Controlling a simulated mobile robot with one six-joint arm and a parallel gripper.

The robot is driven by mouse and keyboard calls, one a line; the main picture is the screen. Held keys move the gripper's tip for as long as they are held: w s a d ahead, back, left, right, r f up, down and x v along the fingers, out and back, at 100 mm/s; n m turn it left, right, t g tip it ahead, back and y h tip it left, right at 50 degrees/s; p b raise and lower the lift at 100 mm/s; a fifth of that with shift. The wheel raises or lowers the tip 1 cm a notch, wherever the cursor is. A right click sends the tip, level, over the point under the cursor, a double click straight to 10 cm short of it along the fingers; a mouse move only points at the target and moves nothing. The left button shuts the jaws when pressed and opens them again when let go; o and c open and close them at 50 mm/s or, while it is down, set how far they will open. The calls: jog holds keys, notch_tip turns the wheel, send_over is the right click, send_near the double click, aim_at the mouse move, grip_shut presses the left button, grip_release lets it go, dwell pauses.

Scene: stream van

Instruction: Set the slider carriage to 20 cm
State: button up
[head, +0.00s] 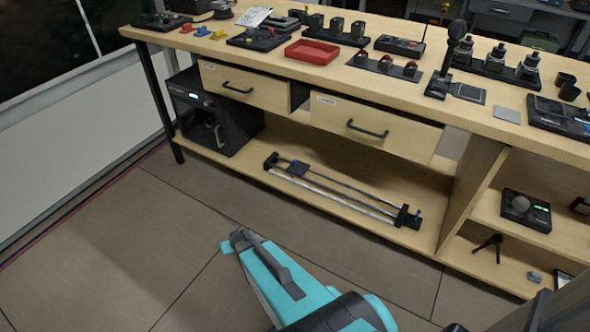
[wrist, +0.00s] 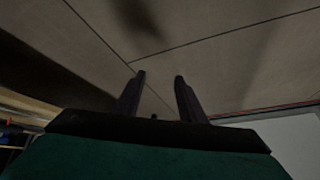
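The slider (head: 345,192) is a pair of long rails with dark end blocks. It lies on the low shelf under the bench, running from back left to front right. Any scale marks are too small to read. My gripper (head: 237,239) is over the floor in front of the shelf, apart from the slider. In the wrist view my gripper (wrist: 160,76) has its two dark fingers apart, with only floor beyond them. The slider does not show clearly there.
The bench top (head: 508,115) and its two drawers (head: 367,128) overhang the shelf. A black box-like device (head: 212,115) stands left of the slider. A wooden upright (head: 470,190) bounds the shelf on the right. The floor (head: 150,230) before the shelf is clear.

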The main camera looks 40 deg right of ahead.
jog(key=w+d+m+t+h+b, duration=0.1)
jog(key=w+d+t+h+b, duration=0.2)
jog(key=d, duration=0.4)
jog(key=m+h+b, duration=0.6)
jog(key=h+b, duration=0.5)
send_near(294, 163)
jog(key=shift+s+a+r+t, duration=0.1)
jog(key=shift+s+a+t, duration=0.3)
jog(key=shift+s+a, duration=0.55)
jog(key=shift+d+y, duration=0.2)
jog(key=shift+y, duration=0.1)
jog(key=shift+b+x, duration=0.35)
jog(key=shift+x, duration=0.6)
jog(key=shift+b+x, duration=1.65)
jog(key=shift+x, duration=4.15)
